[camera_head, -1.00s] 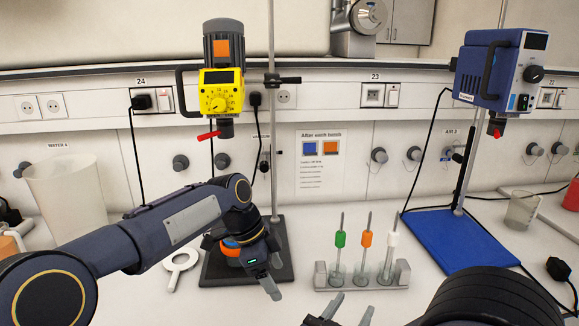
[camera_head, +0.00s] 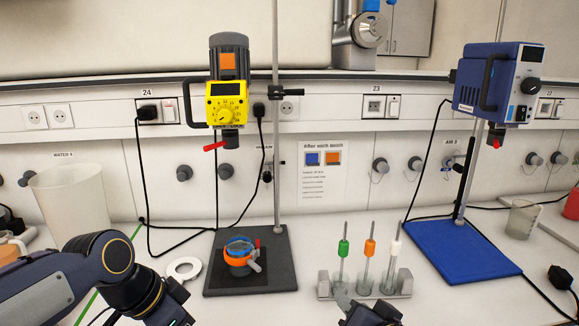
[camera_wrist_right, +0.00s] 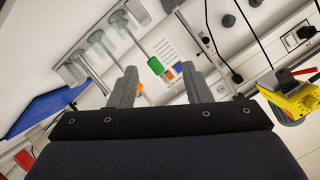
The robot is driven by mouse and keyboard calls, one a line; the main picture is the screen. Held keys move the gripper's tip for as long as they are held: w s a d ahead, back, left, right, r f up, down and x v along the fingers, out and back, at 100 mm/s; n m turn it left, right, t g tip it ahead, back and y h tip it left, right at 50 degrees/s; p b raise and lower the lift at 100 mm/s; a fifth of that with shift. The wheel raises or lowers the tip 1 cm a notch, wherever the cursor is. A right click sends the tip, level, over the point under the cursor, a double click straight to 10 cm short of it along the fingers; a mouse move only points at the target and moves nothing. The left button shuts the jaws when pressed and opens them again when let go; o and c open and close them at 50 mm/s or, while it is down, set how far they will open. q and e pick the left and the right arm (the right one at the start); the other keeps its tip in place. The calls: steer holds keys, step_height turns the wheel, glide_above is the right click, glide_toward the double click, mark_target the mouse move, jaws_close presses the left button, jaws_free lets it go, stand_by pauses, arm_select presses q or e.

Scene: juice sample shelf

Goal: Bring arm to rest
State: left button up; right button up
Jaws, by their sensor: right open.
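My left arm comes in from the lower left in the head view, and its gripper (camera_head: 178,308) is cut by the bottom edge, so its jaws cannot be judged. It is apart from the small vessel with the orange and blue bands (camera_head: 239,258) on the black stand base (camera_head: 280,270). My right gripper (camera_head: 362,308) shows at the bottom edge, in front of the tube rack. In the right wrist view its two grey fingers (camera_wrist_right: 160,88) are spread with nothing gripped between them.
The rack (camera_head: 323,285) holds green, orange and white tools in glass tubes. A yellow stirrer (camera_head: 226,105) hangs over the black base, a blue one (camera_head: 495,90) near the blue base (camera_head: 455,245). A white ring (camera_head: 172,272) and a large jug (camera_head: 70,205) stand left.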

arm_select(q)
steer(key=s+a+f+n+t, duration=0.1)
steer(key=s+a+f+n, duration=0.1)
steer(key=s+f+n, duration=0.2)
steer(key=s+a+f+n+t, duration=0.1)
steer(key=s+f+n, duration=0.3)
steer(key=s, duration=0.7)
steer(key=shift+s+a+n+t+y, duration=0.15)
steer(key=shift+a+n+t+y, duration=0.2)
steer(key=shift+n, duration=0.75)
arm_select(e)
steer(key=s+d+f+n+g, duration=0.1)
steer(key=s+d+f+g, duration=0.1)
steer(key=s, duration=0.5)
steer(key=s+d+f+n+g, duration=0.1)
steer(key=s+d+f+g, duration=0.1)
steer(key=s, duration=0.5)
steer(key=s+d+f+g, duration=0.2)
steer(key=s+d+g, duration=0.2)
steer(key=s, duration=0.3)
steer(key=shift+s+d+f+n+y, duration=0.2)
steer(key=shift+f+n+y, duration=0.1)
steer(key=shift+f+n, duration=0.1)
